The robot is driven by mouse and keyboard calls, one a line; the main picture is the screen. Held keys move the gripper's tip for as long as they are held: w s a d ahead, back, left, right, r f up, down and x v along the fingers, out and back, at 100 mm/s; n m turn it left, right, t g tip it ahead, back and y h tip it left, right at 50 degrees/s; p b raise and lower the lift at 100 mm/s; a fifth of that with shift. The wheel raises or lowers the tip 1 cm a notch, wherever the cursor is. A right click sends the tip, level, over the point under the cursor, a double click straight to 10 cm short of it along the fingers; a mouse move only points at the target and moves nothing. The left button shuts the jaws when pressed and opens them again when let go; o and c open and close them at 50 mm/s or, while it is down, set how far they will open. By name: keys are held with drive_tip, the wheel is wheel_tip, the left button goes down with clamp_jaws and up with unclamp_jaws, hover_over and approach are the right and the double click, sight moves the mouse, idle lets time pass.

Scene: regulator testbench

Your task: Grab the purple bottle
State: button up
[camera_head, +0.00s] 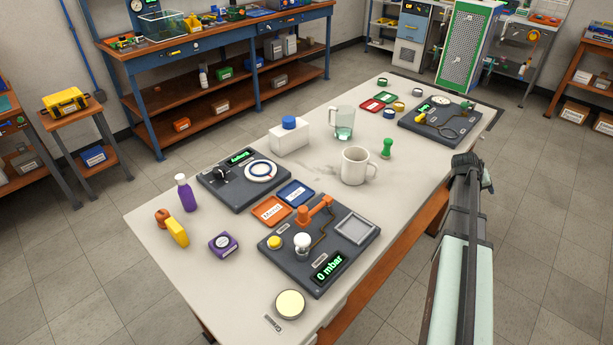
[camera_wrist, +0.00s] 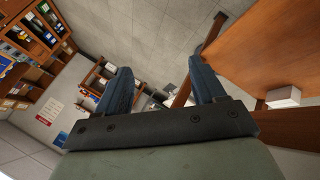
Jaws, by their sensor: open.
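The purple bottle (camera_head: 186,194) stands upright near the left edge of the white table, with a light grey cap or neck on top. In the head view my arm reaches in from the lower right, and my gripper (camera_head: 470,160) is beyond the table's right side, far from the bottle. In the wrist view my gripper (camera_wrist: 165,88) shows two dark blue fingers spread apart with nothing between them. The purple bottle is not visible in the wrist view.
An orange-brown object (camera_head: 162,218), a yellow object (camera_head: 177,232) and a purple box (camera_head: 223,245) sit close in front of the bottle. A dark dial panel (camera_head: 225,190) lies to its right. A mug (camera_head: 354,166), a glass jug (camera_head: 343,124) and a white container (camera_head: 289,137) stand mid-table.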

drive_tip(key=w+a+r+n+t, duration=0.1)
drive_tip(key=w+a+r+t, duration=0.25)
drive_tip(key=w+r, duration=0.5)
drive_tip(key=w+a+r+n+t, duration=0.15)
drive_tip(key=w+a+r, duration=0.35)
drive_tip(key=r, duration=0.7)
drive_tip(key=w+a+r+t+y, duration=0.1)
drive_tip(key=w+a+r, duration=0.1)
drive_tip(key=a, duration=0.5)
drive_tip(key=w+a+r+t+y, duration=0.1)
drive_tip(key=w+a+r, duration=0.15)
drive_tip(key=a, duration=0.35)
drive_tip(key=s+a+n+y, duration=0.1)
drive_tip(key=a+n+y, duration=0.2)
drive_tip(key=a, duration=1.6)
drive_tip(key=n+g+y, duration=0.6)
drive_tip(key=n+g, duration=0.1)
approach(181, 186)
drive_tip(key=shift+m, duration=0.25)
drive_tip(key=x, duration=0.4)
drive_tip(key=w+x, duration=0.1)
drive_tip(key=x, duration=0.1)
drive_tip(key=shift+d+f, duration=0.1)
drive_tip(key=shift+d, duration=0.25)
drive_tip(key=shift+a+x, duration=0.25)
drive_tip(key=shift+x, duration=1.1)
drive_tip(key=shift+a+x, duration=0.2)
drive_tip(key=shift+x, duration=1.15)
drive_tip(key=shift+w, duration=0.1)
